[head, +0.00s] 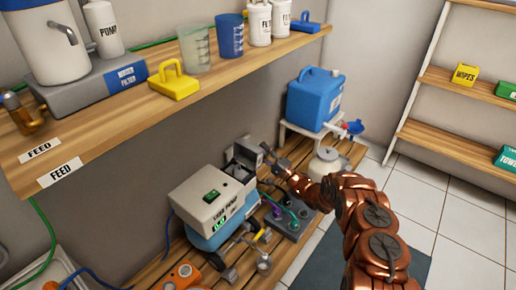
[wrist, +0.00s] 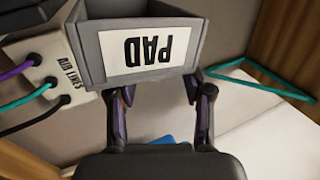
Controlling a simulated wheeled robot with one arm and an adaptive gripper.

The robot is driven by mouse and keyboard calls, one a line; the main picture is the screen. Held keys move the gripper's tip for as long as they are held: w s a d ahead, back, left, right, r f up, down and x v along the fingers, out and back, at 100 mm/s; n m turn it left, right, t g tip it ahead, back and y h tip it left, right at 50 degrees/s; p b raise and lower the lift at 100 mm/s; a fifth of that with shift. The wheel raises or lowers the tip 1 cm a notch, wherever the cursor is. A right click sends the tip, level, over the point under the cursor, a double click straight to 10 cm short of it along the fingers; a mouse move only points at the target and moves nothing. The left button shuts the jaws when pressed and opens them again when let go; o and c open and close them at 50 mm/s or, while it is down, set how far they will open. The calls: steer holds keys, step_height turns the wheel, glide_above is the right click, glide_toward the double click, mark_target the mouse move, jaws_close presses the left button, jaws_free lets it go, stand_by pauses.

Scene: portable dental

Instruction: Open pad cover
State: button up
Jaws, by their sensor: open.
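A grey box with a white PAD label (wrist: 148,47) fills the top middle of the wrist view, and its lettering appears upside down. In the head view a small grey box (head: 244,152) stands at the wall behind the pump unit. My gripper (wrist: 160,88) is open and empty, with its two dark fingers spread at the label-side edge of the PAD box. I cannot tell whether they touch it. In the head view my gripper (head: 273,160) is just right of the grey box. The position of the cover is not clear.
A white AIR LINES block (wrist: 57,70) with purple, teal and black hoses is beside the PAD box. The grey and blue pump unit (head: 212,204) stands in front. A blue jug (head: 314,97) is behind, and a wooden shelf (head: 130,112) hangs above.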

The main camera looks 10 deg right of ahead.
steer(key=v, duration=0.9)
steer(key=shift+f, duration=0.1)
